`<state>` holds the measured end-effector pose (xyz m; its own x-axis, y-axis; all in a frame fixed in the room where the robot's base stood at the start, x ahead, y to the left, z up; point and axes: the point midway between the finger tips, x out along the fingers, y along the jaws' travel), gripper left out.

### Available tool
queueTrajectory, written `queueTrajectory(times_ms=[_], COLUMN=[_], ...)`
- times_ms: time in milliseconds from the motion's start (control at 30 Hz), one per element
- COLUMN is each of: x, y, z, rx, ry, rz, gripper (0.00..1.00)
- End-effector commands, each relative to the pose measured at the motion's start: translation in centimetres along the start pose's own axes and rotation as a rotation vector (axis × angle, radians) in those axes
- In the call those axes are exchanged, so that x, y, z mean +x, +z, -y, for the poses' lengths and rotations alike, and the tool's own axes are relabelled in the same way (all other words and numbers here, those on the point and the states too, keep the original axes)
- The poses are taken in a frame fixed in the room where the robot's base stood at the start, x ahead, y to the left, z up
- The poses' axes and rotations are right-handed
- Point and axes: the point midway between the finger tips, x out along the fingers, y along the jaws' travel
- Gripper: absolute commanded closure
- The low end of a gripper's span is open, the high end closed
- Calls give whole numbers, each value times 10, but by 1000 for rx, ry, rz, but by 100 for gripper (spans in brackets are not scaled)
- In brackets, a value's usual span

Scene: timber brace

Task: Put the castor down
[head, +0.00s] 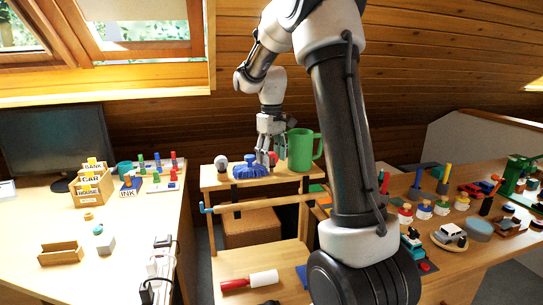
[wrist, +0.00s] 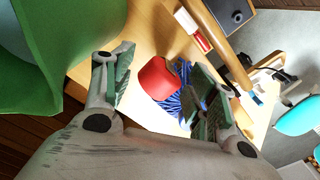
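My gripper (head: 268,153) is over the top board of a wooden trolley (head: 212,182), pointing down, its fingers apart. In the wrist view, a small rounded red thing (wrist: 158,78) lies between the fingertips (wrist: 163,88), with a gap to the left finger; contact with the right finger is unclear. The red thing also shows partly behind the fingers in the head view (head: 273,159). I cannot tell whether it is the castor; no thing plainly shows as one. A blue ribbed thing (head: 246,170) sits close beside it, left of the gripper.
A green mug (head: 299,151) stands close on the gripper's right. A grey-white ball-topped thing (head: 221,163) stands at the board's left. A red-handled roller (head: 262,279) lies on the lower shelf. Desks with many small things flank the trolley.

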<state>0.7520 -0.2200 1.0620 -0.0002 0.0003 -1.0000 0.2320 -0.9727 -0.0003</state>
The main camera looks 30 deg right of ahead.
Motion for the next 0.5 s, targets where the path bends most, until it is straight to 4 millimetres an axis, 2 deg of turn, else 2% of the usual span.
queueTrajectory(times_ms=[267,367,500], x=[-6,-20,-52], y=[0,-1,-1], z=[0,0,0], rx=[0,0,0], ry=[0,1,2], rz=[0,-3,-4], gripper=[43,43,43])
